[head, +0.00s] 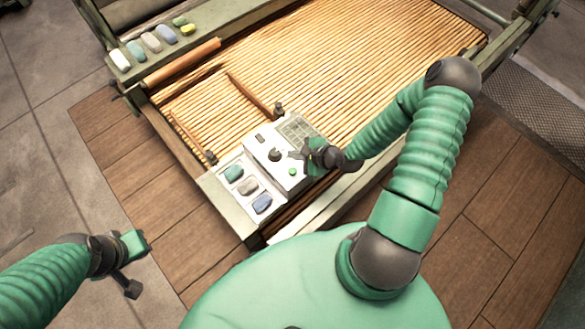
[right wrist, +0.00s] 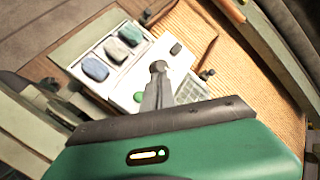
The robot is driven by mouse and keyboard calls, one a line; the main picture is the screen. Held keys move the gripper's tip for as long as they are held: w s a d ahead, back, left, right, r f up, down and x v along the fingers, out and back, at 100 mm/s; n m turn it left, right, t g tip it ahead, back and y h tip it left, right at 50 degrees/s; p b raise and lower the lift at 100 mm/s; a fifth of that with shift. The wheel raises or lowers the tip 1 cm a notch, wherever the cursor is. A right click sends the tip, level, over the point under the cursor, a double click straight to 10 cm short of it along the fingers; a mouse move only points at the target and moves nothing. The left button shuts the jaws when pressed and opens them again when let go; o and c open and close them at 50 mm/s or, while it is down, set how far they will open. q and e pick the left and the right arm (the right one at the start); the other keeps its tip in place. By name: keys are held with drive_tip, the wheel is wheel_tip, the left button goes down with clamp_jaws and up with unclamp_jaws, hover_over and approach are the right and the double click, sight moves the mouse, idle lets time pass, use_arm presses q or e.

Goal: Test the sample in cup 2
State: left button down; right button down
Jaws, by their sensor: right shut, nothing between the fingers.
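A white tester box (head: 262,154) has a dark round knob (head: 274,155), a green button (head: 292,171), a small dark window (head: 260,138) and a grey grid panel (head: 298,127). Beside it a white tray (head: 238,207) holds a teal sample (head: 233,173), a grey sample (head: 248,187) in the middle and a blue sample (head: 262,204). No cup numbers are legible. My right gripper (head: 298,154) is shut and empty over the box, close to the knob and button.
The box and tray sit on the near corner of a wooden-slatted frame (head: 350,60). Several coloured lumps (head: 151,42) lie on a ledge at upper left. Plank floor (head: 130,150) is clear left of the frame.

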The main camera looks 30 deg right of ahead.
drive_tip(key=b, duration=0.8)
hover_over(295, 172)
wheel_tip(295, 172, down, 8)
drive_tip(key=shift+f, duration=0.15)
drive_tip(key=shift+a+f, duration=0.1)
drive_tip(key=shift+f, duration=0.2)
drive_tip(key=shift+f, duration=0.15)
idle(1.2)
drive_tip(key=shift+f, duration=0.2)
drive_tip(key=shift+f+b, duration=0.3)
drive_tip(key=shift+f, duration=0.25)
idle(0.6)
drive_tip(key=shift+r, duration=0.15)
drive_tip(key=shift+r+p, duration=0.85)
drive_tip(key=shift+p, duration=0.15)
